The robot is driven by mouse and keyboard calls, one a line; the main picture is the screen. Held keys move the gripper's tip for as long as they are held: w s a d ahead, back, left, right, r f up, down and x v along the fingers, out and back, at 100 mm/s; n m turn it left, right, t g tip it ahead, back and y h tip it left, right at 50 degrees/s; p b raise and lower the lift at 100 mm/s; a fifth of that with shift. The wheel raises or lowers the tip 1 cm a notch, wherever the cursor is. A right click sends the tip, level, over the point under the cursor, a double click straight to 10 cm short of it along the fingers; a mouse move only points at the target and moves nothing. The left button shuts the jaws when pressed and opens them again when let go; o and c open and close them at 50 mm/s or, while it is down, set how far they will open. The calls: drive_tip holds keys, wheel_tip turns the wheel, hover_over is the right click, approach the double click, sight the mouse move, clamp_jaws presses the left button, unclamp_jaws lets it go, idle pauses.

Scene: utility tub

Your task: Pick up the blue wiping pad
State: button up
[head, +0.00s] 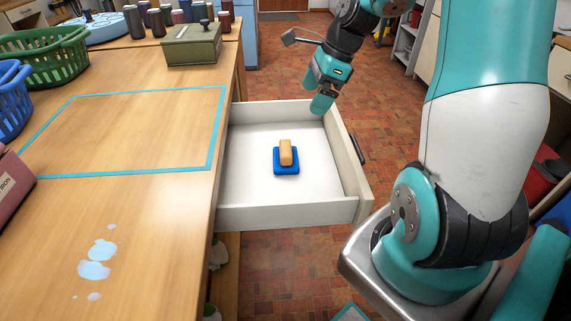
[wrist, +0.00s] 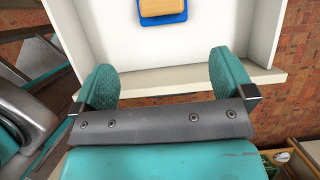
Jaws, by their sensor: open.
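The blue wiping pad (head: 287,168) lies flat in the open white drawer (head: 243,190), with a tan wooden block-like handle on top. The pad also shows at the top edge of the wrist view (wrist: 162,19), partly cut off. My gripper (head: 321,100) is above the drawer's far right corner in the head view, apart from the pad. In the wrist view my gripper (wrist: 163,82) has its two teal fingers spread wide with nothing between them. The drawer's wall (wrist: 180,80) passes below the fingers.
The wooden counter (head: 150,215) to the left has a light-blue taped rectangle (head: 122,174) and pale wet spots (head: 95,269). Baskets, a green box (head: 201,45) and several dark jars stand at its back. The drawer is otherwise empty, with walls around the pad.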

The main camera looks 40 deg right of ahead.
drive_tip(key=b, duration=0.2)
hover_over(286, 148)
drive_tip(key=s+d, duration=0.1)
drive_tip(key=d, duration=0.1)
drive_tip(key=shift+m, duration=0.3)
drive_tip(key=f, duration=1)
drive_tip(key=shift+s+d+f, duration=0.15)
drive_tip(key=shift+d+f, duration=0.05)
drive_tip(key=shift+f, duration=0.1)
drive_tip(key=shift+a+b+x, duration=0.15)
drive_tip(key=shift+b+x, duration=0.05)
drive_tip(key=shift+x, duration=1.35)
drive_tip(key=shift+a+b+x, duration=0.1)
drive_tip(key=shift+b+x, duration=0.05)
drive_tip(key=shift+x, duration=1.4)
drive_tip(key=shift+r, duration=0.1)
drive_tip(key=shift+c, duration=0.2)
drive_tip(key=c, duration=0.7)
